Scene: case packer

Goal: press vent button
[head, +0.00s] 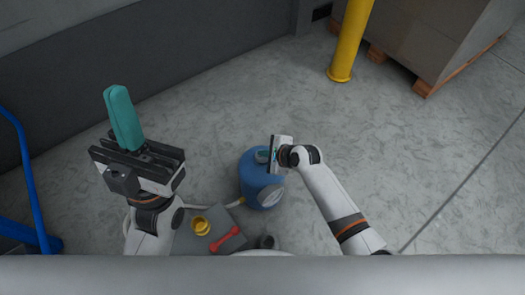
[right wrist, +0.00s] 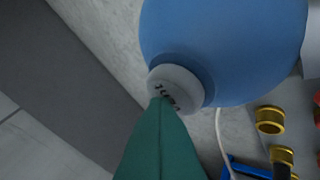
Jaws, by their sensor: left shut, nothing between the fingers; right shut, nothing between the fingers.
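A blue tank (head: 256,187) stands on the floor in front of me, with a round white label on its side. It fills the upper part of the right wrist view (right wrist: 225,45). A grey round button (right wrist: 180,82) with dark lettering, which seems to read VENT, sits on the end of the tank. My right gripper (head: 270,156) is at the top of the tank. Its teal fingers (right wrist: 160,102) are shut and empty, with the tips at the edge of the button; whether they touch is unclear. My left gripper (head: 118,92) is shut and empty, away to the left.
A yellow fitting (head: 201,226), a red part (head: 228,238) and a dark cup (head: 265,242) are near the tank. A yellow post (head: 350,40) and a box on a wooden pallet (head: 424,89) stand behind right. A blue rail (head: 27,180) is at left.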

